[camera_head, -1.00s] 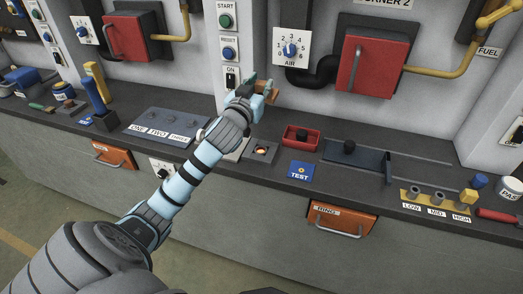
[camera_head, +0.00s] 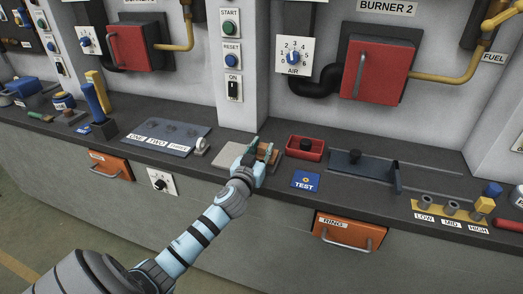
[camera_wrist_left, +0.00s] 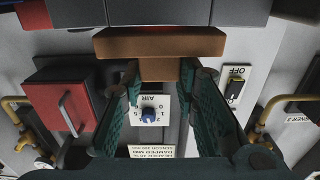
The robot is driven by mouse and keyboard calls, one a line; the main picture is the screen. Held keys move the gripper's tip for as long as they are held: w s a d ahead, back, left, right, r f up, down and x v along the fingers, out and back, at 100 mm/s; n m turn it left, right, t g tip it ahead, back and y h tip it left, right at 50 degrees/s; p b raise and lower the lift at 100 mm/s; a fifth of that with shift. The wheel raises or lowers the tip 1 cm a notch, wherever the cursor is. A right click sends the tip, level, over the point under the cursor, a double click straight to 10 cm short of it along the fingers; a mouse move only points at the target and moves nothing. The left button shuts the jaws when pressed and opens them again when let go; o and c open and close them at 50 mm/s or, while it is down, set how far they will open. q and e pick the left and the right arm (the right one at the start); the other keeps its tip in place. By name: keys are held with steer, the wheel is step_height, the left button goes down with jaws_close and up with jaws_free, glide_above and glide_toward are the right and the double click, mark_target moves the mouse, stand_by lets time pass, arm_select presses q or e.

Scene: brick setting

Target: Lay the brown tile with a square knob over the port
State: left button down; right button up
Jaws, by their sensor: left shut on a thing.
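The brown tile (camera_head: 265,154) is in my left gripper (camera_head: 259,152), low over the counter, left of the red tray. In the left wrist view the tile (camera_wrist_left: 160,43) spans across the fingertips, and its square knob (camera_wrist_left: 160,69) sits between the green fingers of the left gripper (camera_wrist_left: 162,78). The port is hidden behind the gripper and tile. I cannot tell whether the tile touches the counter. My right gripper is not in view.
A blue TEST plate (camera_head: 305,181) lies in front. A pale plate (camera_head: 237,150) is left. A dark slider plate (camera_head: 357,163) lies farther right.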

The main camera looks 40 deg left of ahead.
arm_select(q)
steer(key=shift+f+b, duration=0.4)
steer(key=shift+b, duration=0.05)
steer(key=c, duration=1.2)
jaws_free()
steer(key=shift+c, duration=0.2)
